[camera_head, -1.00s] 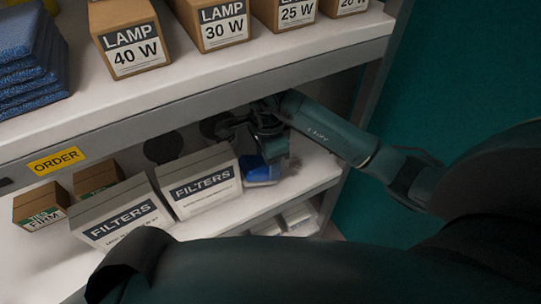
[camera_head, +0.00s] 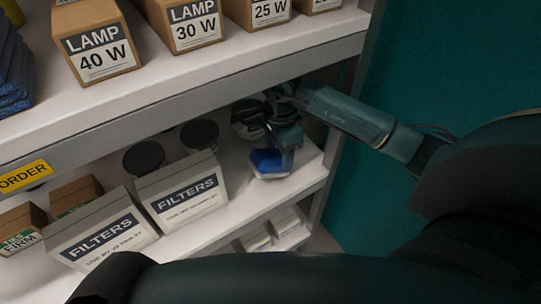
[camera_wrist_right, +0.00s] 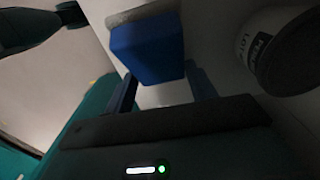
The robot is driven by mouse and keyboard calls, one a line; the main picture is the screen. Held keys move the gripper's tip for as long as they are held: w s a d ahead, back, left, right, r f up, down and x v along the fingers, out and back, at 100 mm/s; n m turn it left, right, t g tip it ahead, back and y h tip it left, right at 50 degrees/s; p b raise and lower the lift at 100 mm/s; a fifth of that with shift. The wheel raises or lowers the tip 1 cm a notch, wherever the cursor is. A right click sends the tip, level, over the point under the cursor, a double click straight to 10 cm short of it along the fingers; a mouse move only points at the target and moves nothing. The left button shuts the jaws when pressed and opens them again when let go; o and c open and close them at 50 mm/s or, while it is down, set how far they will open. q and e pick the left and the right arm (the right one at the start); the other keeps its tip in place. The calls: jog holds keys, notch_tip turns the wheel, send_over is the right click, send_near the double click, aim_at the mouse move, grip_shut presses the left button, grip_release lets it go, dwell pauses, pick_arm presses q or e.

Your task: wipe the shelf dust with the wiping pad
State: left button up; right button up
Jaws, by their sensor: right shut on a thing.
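My right gripper (camera_head: 284,138) reaches in under the upper shelf, over the right end of the middle shelf (camera_head: 236,158). It is shut on the blue wiping pad (camera_head: 267,161), which is low at the shelf's surface; I cannot tell whether it touches. In the right wrist view, the pad (camera_wrist_right: 148,48) sits at the ends of the gripper's two fingers (camera_wrist_right: 162,90). No dust can be clearly made out on the shelf. My left gripper is not in view.
Two filter boxes (camera_head: 182,192) stand left of the pad. Dark-lidded round containers (camera_head: 199,133) stand behind them; one shows close by in the wrist view (camera_wrist_right: 290,45). Lamp boxes (camera_head: 97,42) line the upper shelf, whose front edge (camera_head: 200,100) hangs above the gripper.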

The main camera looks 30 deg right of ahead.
jog(key=shift+d+f, duration=0.2)
jog(key=shift+d, duration=0.1)
